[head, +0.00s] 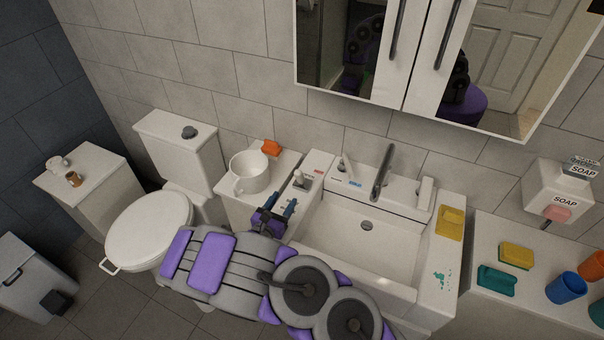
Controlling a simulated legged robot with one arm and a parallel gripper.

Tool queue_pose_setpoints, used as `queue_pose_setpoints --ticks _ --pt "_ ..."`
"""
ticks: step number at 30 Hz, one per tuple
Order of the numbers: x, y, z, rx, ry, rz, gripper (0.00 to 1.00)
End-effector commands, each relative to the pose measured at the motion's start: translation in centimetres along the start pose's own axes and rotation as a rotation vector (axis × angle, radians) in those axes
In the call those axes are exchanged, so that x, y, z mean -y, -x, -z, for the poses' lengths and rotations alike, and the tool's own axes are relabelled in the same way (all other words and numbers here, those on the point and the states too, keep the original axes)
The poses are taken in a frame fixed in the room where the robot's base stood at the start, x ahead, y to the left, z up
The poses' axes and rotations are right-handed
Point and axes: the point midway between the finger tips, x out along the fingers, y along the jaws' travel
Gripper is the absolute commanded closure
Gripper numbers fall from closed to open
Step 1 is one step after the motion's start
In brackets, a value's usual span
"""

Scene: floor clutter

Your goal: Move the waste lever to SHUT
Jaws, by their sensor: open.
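A second small handle (344,166) stands left of the faucet, near a blue label (355,184). The label text is too small to read, so I cannot tell which is the waste lever or its setting. My gripper (280,203) is open and empty, with dark blue fingers, just left of and nearer than the left-rim lever, apparently apart from it.
The dark faucet (382,170) rises behind the basin. The mirror cabinet (410,60) overhangs the back. The toilet (150,225) stands left.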

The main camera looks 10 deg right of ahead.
Motion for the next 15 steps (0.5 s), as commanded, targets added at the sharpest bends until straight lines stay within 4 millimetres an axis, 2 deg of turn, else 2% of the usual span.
queue_pose_setpoints --ticks 15 --pt "0.2 -10.2 0.2 0.001 -0.003 0.004 0.45"
